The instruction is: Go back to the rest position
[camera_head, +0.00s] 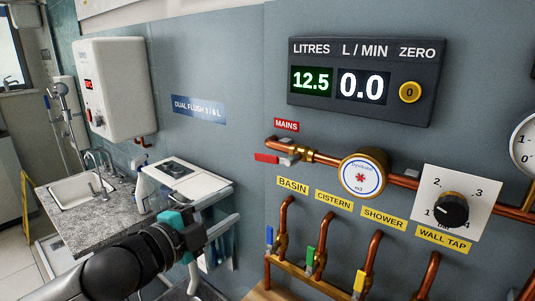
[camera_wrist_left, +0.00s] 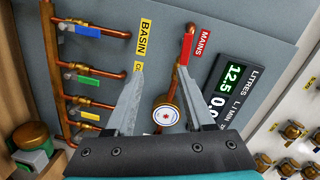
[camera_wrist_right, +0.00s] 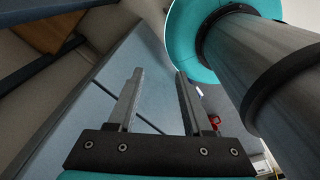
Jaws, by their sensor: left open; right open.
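My left gripper (camera_head: 235,203) reaches in from the lower left in the head view, in front of the wall and left of the pipework. Its two fingers are apart with nothing between them. My right gripper shows only in the right wrist view (camera_wrist_right: 158,75). Its fingers are apart and empty, with a pale blue-grey surface beyond.
The copper pipework carries a red mains lever (camera_head: 266,158), a water meter (camera_head: 362,174) and several coloured tap levers. A dial plate (camera_head: 456,203) is at the right. The display (camera_head: 362,80) reads 12.5 litres and 0.0 L/min. A sink counter (camera_head: 90,215) and white cistern (camera_head: 180,180) stand left.

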